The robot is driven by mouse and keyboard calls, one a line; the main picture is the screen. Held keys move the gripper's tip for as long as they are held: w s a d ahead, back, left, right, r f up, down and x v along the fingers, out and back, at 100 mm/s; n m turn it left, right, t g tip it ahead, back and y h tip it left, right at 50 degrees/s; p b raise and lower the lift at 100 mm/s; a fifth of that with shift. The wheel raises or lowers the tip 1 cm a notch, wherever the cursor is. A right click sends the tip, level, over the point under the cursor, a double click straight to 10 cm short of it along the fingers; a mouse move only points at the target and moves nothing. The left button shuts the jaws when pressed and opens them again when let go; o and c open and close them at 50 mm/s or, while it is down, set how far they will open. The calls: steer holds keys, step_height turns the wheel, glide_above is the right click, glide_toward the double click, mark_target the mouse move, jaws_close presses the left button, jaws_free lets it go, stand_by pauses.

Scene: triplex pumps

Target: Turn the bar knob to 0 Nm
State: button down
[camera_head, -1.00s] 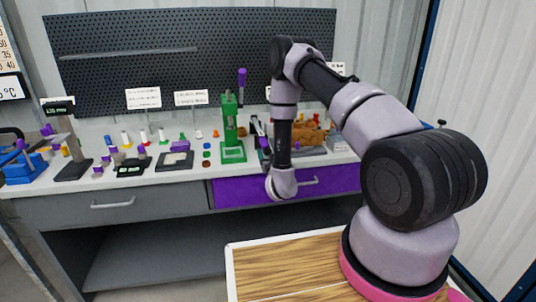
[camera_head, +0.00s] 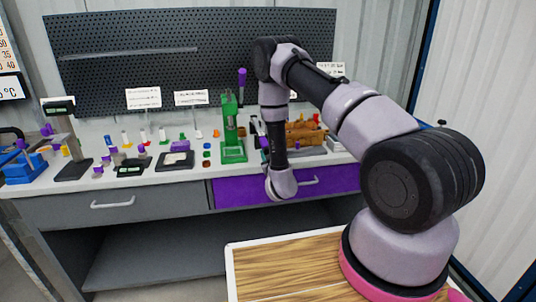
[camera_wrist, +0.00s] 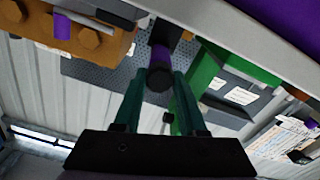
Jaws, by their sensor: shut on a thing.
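My gripper (camera_wrist: 160,82) has two dark green fingers, one on each side of a small knob (camera_wrist: 160,77) with a dark round end and a purple part behind it. The fingers are shut on this knob, which appears to be the bar knob. No scale or torque reading on it can be made out. In the head view my forearm and wrist reach down in front of the bench, right of the green press (camera_head: 232,150), and hide most of the fingers and the knob.
An orange-brown bolted block (camera_wrist: 92,38) with a purple cylinder (camera_wrist: 62,27) is close by at upper left in the wrist view. The green press body (camera_wrist: 203,75) is close on the right. Several small parts and displays stand on the bench (camera_head: 100,180). A purple drawer (camera_head: 235,192) is below.

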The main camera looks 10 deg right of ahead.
steer(key=n, duration=1.1)
steer(key=shift+n, duration=0.3)
stand_by(0.4)
steer(key=shift+c, duration=2.3)
jaws_free()
steer(key=s, duration=1)
steer(key=shift+s, duration=0.4)
steer(key=shift+a+f, duration=0.1)
